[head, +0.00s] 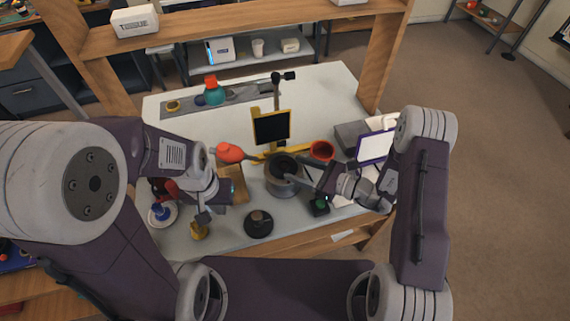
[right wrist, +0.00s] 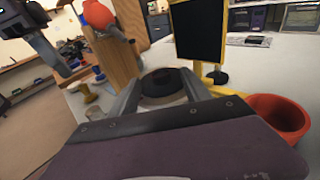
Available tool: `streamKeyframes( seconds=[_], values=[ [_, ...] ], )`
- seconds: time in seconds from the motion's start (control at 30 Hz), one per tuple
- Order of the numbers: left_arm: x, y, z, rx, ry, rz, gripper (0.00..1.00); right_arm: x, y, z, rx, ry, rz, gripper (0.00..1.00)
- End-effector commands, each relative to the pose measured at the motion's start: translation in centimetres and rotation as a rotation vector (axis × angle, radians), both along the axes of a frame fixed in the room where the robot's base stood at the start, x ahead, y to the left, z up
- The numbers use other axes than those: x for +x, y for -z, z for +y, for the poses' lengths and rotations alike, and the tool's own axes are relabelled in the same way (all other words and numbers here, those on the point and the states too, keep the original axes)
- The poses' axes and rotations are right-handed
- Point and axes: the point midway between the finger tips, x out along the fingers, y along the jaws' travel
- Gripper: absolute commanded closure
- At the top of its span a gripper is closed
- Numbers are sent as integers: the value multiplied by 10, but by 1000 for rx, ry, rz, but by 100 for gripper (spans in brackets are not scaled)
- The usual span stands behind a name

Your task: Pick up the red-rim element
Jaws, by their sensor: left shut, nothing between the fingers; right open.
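No element with a clearly red rim can be made out. A dark, open-topped round barrel (head: 283,166) stands mid-table; its dark round top also shows in the right wrist view (right wrist: 162,87). My right gripper (head: 291,174) is open, its fingers at the barrel's top; in the right wrist view the fingers (right wrist: 160,80) appear on either side of that dark top. Whether they touch it, I cannot tell. My left gripper (head: 203,217) is shut and empty, left of the barrel, above a small yellow piece (head: 199,231).
A red cup (head: 322,151) stands right of the barrel and an orange bulb (head: 229,152) left of it. A black panel in a yellow frame (head: 271,127) stands behind. A black round piece (head: 258,224) lies in front.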

Motion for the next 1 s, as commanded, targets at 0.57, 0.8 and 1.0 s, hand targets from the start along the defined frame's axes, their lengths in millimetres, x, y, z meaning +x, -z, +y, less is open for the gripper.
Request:
streamKeyframes(
  seconds=[0.57, 0.8, 1.0],
  values=[
    [0, -3, 0, 0, 0, 0, 100, 10, 3, 21, -1, 0, 0, 97],
    [0, -3, 0, 0, 0, 0, 100, 10, 3, 21, -1, 0, 0, 100],
    [0, -4, 0, 0, 0, 0, 100, 11, -9, 20, -1, 0, -2, 100]
  ],
)
